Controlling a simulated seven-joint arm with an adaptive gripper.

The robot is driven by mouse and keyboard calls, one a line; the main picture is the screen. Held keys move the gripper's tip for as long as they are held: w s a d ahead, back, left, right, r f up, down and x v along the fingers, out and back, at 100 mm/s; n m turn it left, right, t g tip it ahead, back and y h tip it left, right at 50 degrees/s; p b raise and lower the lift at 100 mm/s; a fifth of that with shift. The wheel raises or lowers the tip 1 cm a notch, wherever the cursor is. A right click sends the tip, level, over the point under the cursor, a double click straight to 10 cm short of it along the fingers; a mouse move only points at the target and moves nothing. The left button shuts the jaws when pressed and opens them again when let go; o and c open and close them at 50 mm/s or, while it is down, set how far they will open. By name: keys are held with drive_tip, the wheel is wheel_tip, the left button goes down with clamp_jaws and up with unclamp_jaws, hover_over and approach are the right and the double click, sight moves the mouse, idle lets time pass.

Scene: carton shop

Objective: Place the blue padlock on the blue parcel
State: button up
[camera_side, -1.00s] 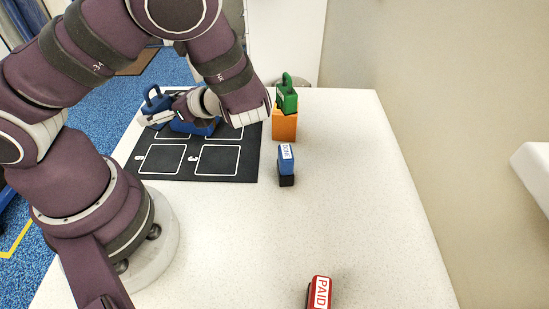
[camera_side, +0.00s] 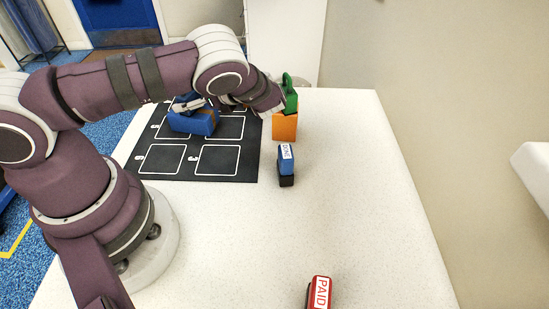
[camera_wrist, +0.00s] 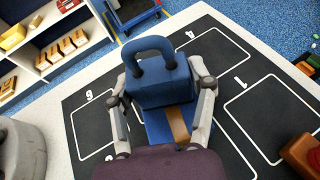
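The blue padlock (camera_wrist: 160,82) is upright between the two fingers of my gripper (camera_wrist: 163,92) in the wrist view, its shackle up. The fingers press against its two sides. The blue parcel (camera_wrist: 158,125) with a brown tape band shows beneath it. In the side view the parcel (camera_side: 195,123) lies on the black mat. My gripper (camera_side: 190,104) and the padlock (camera_side: 184,97) are over the parcel there, partly hidden by my arm. I cannot tell whether the padlock touches the parcel's top.
The black mat (camera_side: 201,177) has numbered white squares. A green padlock (camera_side: 290,99) stands on an orange parcel (camera_side: 285,127) to the right. A blue stamp (camera_side: 286,161) and a red PAID stamp (camera_side: 319,293) stand on the white table (camera_side: 370,210). The table's right side is clear.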

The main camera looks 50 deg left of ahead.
drive_tip(key=o, duration=0.4)
drive_tip(key=shift+r, duration=0.15)
drive_tip(key=v, duration=1.1)
drive_tip(key=s+a+r+n+h, duration=0.2)
drive_tip(key=s+r+n+h, duration=0.1)
drive_tip(key=r+n+h, duration=0.3)
drive_tip(key=shift+s+d+r+n+t+h, duration=1)
drive_tip(key=shift+s+d+n+t, duration=0.4)
drive_tip(key=shift+t, duration=0.35)
drive_tip(key=shift+s+d+r+n+t+h, duration=0.8)
drive_tip(key=shift+s+d+n+t+h, duration=0.4)
drive_tip(key=shift+d+t, duration=0.45)
drive_tip(key=shift+s+d+r+n+t+h, duration=0.85)
drive_tip(key=shift+s+d+n+t+h, duration=0.35)
drive_tip(key=shift+t, duration=0.7)
